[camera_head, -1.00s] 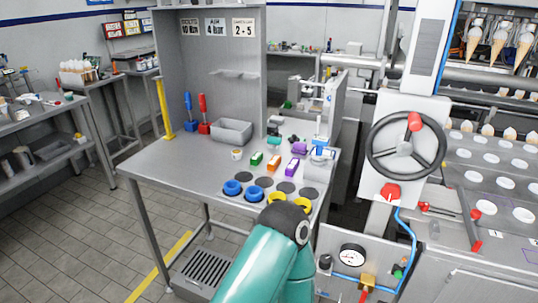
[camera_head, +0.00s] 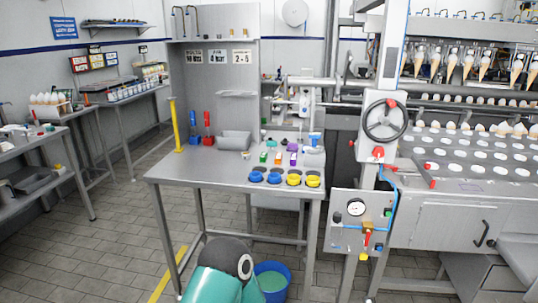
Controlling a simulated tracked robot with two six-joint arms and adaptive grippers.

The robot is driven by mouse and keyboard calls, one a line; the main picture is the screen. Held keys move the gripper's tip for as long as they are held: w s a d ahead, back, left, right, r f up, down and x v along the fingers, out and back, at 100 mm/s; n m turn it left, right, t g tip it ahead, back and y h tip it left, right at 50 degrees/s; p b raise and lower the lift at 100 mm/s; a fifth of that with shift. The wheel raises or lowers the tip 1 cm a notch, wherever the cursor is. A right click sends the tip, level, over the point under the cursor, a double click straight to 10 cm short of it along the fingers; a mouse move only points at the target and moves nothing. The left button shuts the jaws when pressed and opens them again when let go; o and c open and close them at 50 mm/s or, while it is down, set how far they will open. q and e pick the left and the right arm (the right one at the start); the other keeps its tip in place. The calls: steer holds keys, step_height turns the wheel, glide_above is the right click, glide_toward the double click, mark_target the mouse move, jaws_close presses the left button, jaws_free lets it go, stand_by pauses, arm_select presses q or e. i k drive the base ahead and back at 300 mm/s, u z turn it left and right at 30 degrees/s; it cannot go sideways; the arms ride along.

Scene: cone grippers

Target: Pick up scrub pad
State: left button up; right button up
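On the metal table (camera_head: 185,168) stands a short row of small coloured blocks: a green block (camera_head: 263,157), an orange block (camera_head: 278,158) and a purple block (camera_head: 293,159). They are too small to tell which, if any, is the scrub pad. A teal arm of mine with a dark joint shows at the bottom, in front of the table and below its top. No gripper fingers show, and nothing is seen held.
Blue round items (camera_head: 257,177) and yellow round items (camera_head: 312,181) line the table's front edge. A grey bin (camera_head: 235,141) and red and blue upright tools (camera_head: 207,128) stand behind. A blue bucket (camera_head: 272,279) is on the floor. A handwheel machine (camera_head: 385,118) stands right.

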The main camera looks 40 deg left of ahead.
mark_target(291, 147)
steer(key=u, duration=0.6)
steer(key=k, duration=0.15)
steer(key=u, duration=0.75)
steer(key=i, duration=1.65)
steer(key=u, duration=0.1)
